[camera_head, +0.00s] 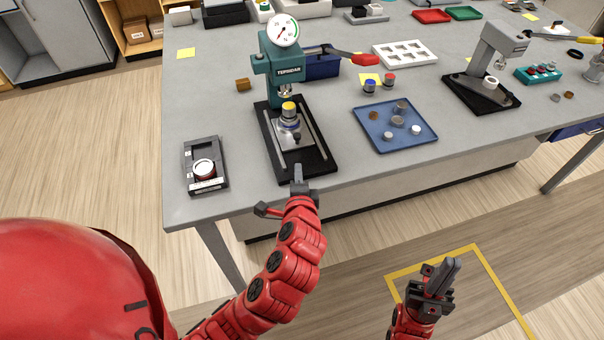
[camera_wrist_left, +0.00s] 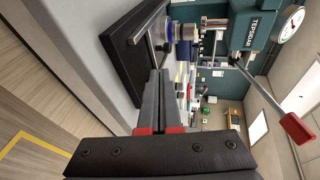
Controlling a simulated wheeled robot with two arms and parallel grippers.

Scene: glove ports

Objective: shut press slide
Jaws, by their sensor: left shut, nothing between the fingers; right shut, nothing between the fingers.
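The teal press (camera_head: 287,68) stands on the grey bench with a round dial on top and a red-tipped lever. Its black base (camera_head: 313,158) has two pale rails. The metal slide (camera_head: 290,135) sits on the rails, around mid-base, just in front of the press head, carrying a part with a yellow top and blue ring. My left gripper (camera_head: 298,174) is shut and empty at the base's front edge, in front of the slide. In the left wrist view its closed fingers (camera_wrist_left: 163,76) point toward the base (camera_wrist_left: 120,50). My right gripper (camera_head: 441,272) is shut and empty, in front of the bench above the floor.
A blue tray (camera_head: 372,137) with several small parts lies right of the press. A dark fixture (camera_head: 188,170) with a round part lies to its left. A grey press (camera_head: 495,60) stands further right. The bench front between the base and fixture is clear.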

